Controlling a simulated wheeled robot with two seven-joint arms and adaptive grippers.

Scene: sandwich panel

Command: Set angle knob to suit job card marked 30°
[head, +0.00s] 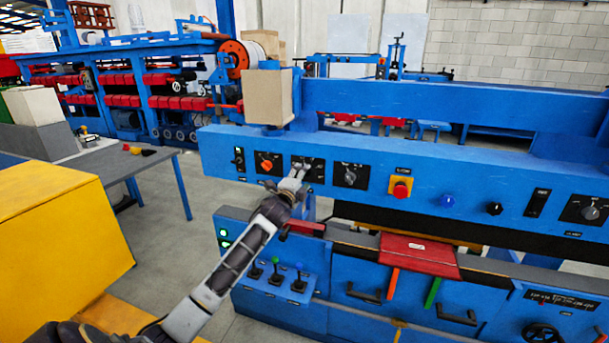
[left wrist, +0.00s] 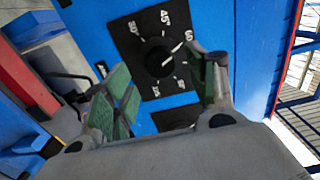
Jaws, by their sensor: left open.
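The angle knob (left wrist: 158,58) is a round black knob on a black plate with white numbers on the blue panel. In the left wrist view its white pointer line points toward the mark that looks like 60; the 45 mark and what looks like 30 lie to the left of that. In the head view its plate (head: 313,166) is partly hidden by my left gripper (head: 297,174). My left gripper (left wrist: 168,64) is open, with its green-padded fingers on either side of the knob in the picture. I cannot tell whether they touch it. No job card marked 30° is readable.
An orange knob (head: 266,162) is on the left and another black dial (head: 350,176) on the right. A red emergency button (head: 401,189) and a blue button (head: 447,201) follow. Small levers (head: 276,273) stand below. A grey table (head: 90,163) and a yellow block (head: 62,235) are at left.

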